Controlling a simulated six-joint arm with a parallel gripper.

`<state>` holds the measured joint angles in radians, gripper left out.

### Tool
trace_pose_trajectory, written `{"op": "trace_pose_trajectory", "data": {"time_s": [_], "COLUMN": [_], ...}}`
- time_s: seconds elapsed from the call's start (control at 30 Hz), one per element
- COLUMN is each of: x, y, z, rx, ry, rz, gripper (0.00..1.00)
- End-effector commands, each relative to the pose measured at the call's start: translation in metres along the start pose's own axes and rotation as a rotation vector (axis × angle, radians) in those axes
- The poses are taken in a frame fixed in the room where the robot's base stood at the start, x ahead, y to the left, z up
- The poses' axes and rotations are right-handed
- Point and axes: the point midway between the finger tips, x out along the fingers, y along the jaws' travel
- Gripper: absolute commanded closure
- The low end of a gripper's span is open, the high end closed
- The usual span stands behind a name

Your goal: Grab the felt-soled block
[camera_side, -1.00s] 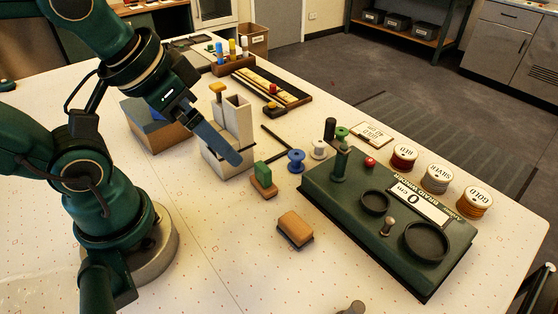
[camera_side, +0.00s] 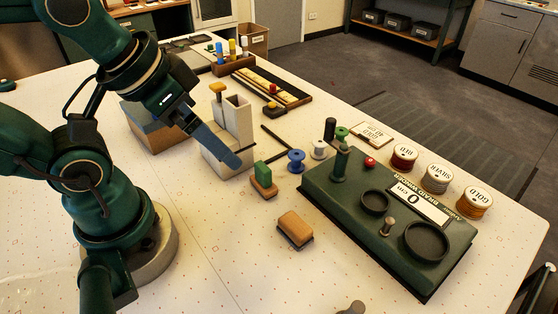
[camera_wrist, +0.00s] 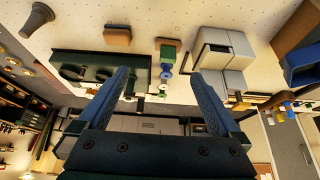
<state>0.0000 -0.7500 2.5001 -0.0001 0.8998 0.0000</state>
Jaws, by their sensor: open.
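A tan wooden block with a dark layer along its underside (camera_side: 295,228), which looks like the felt-soled block, lies on the table in front of the green winder base. In the wrist view the block (camera_wrist: 117,36) is at the upper left. A second block, green with a tan part (camera_side: 264,180), stands behind it; in the wrist view this block (camera_wrist: 168,45) is near the top middle. My gripper (camera_side: 237,162) is above the table, left of both blocks. In the wrist view its blue fingers (camera_wrist: 160,75) are spread apart with nothing held between them.
A pale grey holder (camera_side: 228,150) stands close behind my gripper. The green winder base (camera_side: 335,205) with dishes and a post lies to the right. A blue spool (camera_side: 296,161) and a white spool (camera_side: 319,149) stand nearby. The front left table (camera_side: 225,265) is clear.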

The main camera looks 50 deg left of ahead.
Motion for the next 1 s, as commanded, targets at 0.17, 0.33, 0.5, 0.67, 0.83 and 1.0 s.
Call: {"op": "trace_pose_trajectory", "data": {"time_s": [0.17,0.33,0.5,0.67,0.83,1.0], "x": [0.000,0.000,0.000,0.000,0.000,-0.003], "y": [0.000,0.000,0.000,0.000,-0.002,-0.027], "z": [0.000,0.000,0.000,0.000,-0.010,-0.062], "rx": [0.000,0.000,0.000,0.000,-0.002,0.118], "ry": [0.000,0.000,0.000,0.000,0.048,0.295], "rz": [0.000,0.000,0.000,0.000,-0.010,-0.141], "gripper": [0.00,0.00,0.09,0.09,0.09,0.09]}}
